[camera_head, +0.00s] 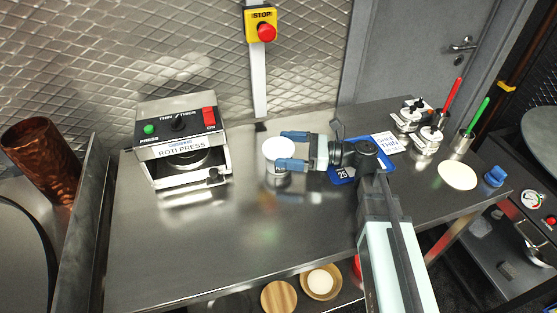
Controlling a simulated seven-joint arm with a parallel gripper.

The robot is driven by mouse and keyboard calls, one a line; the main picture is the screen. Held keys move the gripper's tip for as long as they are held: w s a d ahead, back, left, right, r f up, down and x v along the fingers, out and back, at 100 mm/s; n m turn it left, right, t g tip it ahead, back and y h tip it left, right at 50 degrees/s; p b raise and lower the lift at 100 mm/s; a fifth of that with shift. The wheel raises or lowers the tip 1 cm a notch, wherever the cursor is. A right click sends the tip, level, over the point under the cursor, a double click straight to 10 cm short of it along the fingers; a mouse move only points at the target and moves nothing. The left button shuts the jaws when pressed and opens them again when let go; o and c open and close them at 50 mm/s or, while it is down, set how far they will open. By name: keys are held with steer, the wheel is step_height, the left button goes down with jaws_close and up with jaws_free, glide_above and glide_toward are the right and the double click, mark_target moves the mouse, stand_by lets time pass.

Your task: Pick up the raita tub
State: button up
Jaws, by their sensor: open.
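A small round tub (277,149) with a white top stands on the steel counter, right of the roti press. The tub's top shows between the fingertips. I cannot tell whether either finger touches it. The near finger hides part of the tub's side.
The roti press (182,140) stands left of the tub on the steel counter (215,240). A blue board (343,174) and a printed card (387,143) lie behind my wrist. Metal pots (428,138) and a flatbread (457,175) are at the right. The counter's front left is clear.

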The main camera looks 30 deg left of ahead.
mark_target(265, 148)
steer(key=shift+x, duration=1.55)
steer(key=c, duration=0.9)
